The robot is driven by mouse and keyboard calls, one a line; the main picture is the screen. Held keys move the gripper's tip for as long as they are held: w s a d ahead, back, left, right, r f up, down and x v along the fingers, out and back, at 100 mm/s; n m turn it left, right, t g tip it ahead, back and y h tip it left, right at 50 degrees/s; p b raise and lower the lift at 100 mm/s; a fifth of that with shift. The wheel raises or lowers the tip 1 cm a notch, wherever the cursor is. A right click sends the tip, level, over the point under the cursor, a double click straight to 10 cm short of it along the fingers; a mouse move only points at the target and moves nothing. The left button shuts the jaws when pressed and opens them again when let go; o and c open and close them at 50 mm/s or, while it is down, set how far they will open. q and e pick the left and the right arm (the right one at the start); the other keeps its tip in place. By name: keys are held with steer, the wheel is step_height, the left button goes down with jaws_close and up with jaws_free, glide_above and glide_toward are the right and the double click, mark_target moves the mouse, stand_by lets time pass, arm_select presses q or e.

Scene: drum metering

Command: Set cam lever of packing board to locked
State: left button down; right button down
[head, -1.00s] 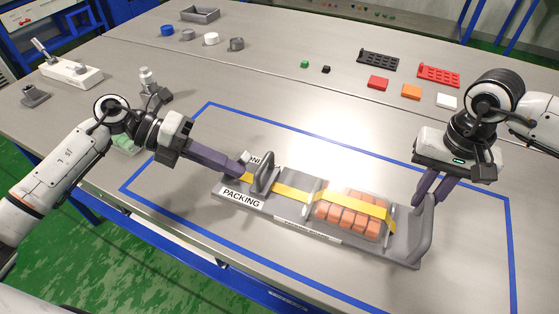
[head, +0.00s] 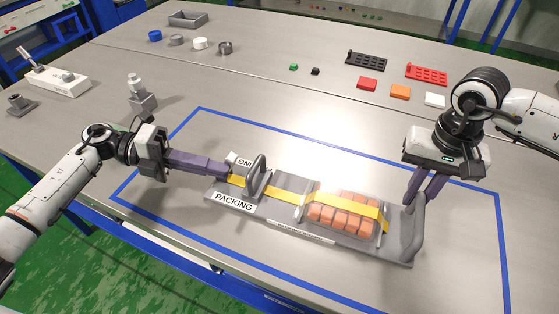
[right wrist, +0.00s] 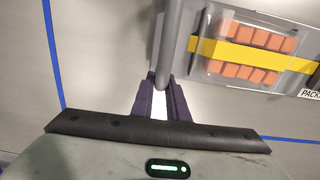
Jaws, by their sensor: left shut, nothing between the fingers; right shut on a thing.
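The grey packing board (head: 291,214) lies inside the blue outline, a yellow strap (head: 285,198) along it. Near its left end stands a grey upright loop-like part (head: 258,178); I cannot tell for sure whether it is the cam lever or a handle, nor a lock setting. My left gripper (head: 229,171) is shut and empty, its tips just left of that part, by a small label plate (head: 243,161). My right gripper (head: 421,203) is shut on the grey handle (head: 416,234) at the board's right end; the right wrist view shows the handle (right wrist: 171,45) between its fingers.
Orange blocks (head: 341,213) sit in a clear pack under the strap. Red, orange and white pieces lie near a black tray (head: 366,61) at the back. Table in front of the board is clear.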

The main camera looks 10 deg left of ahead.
arm_select(q)
steer(key=shift+w+a+n+h, duration=0.15)
steer(key=shift+a+n+h, duration=0.25)
steer(key=shift+h, duration=0.6)
steer(key=shift+a+f+h, duration=0.1)
steer(key=shift+a+h, duration=0.2)
steer(key=shift+h, duration=0.1)
stand_by(1.2)
steer(key=s, duration=0.1)
steer(key=s+d, duration=0.1)
steer(key=s, duration=0.2)
steer(key=shift+d+f, duration=0.3)
steer(key=shift+d, duration=0.1)
steer(key=a, duration=0.3)
steer(key=a+r, duration=0.1)
steer(key=a, duration=0.2)
steer(key=a+r, duration=0.1)
steer(key=a, duration=0.3)
steer(key=shift+s, duration=0.3)
steer(key=shift+f, duration=0.1)
